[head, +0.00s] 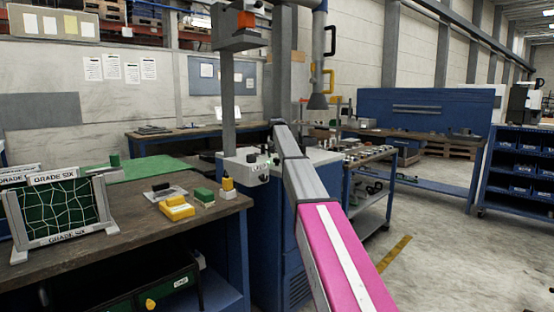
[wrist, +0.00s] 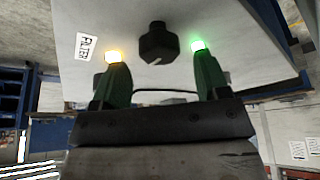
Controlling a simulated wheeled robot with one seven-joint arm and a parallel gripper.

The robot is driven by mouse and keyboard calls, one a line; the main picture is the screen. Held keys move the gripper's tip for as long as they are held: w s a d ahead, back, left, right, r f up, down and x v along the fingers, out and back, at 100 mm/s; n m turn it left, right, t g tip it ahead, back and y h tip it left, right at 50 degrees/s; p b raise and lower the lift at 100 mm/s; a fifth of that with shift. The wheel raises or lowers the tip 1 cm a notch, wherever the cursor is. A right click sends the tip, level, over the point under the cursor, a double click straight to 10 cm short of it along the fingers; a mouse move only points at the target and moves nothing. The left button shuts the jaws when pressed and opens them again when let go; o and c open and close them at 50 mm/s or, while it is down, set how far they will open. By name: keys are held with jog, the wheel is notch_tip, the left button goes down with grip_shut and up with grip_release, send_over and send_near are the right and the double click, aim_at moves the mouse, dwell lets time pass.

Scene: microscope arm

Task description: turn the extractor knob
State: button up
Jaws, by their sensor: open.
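The extractor knob, a black faceted knob with a pale pointer mark (wrist: 158,43), sits on a light panel at the top middle of the wrist view. My gripper (wrist: 155,53) is open. Its two dark green fingers stand on either side of the knob in the picture, one tip glowing yellow, the other green. I see gaps between the knob and both fingers, and I cannot tell how far the tips are from the panel.
A white label (wrist: 87,46), seemingly reading FILTER, is left of the knob. In the head view, a workbench (head: 120,228) at left holds yellow and green blocks (head: 178,208) and a framed net (head: 60,210). A metal trolley (head: 370,158) stands right of the housing. Floor at right is open.

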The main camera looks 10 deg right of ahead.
jog(key=shift+x, duration=1.2)
jog(key=c, duration=0.9)
jog(key=shift+c, duration=0.2)
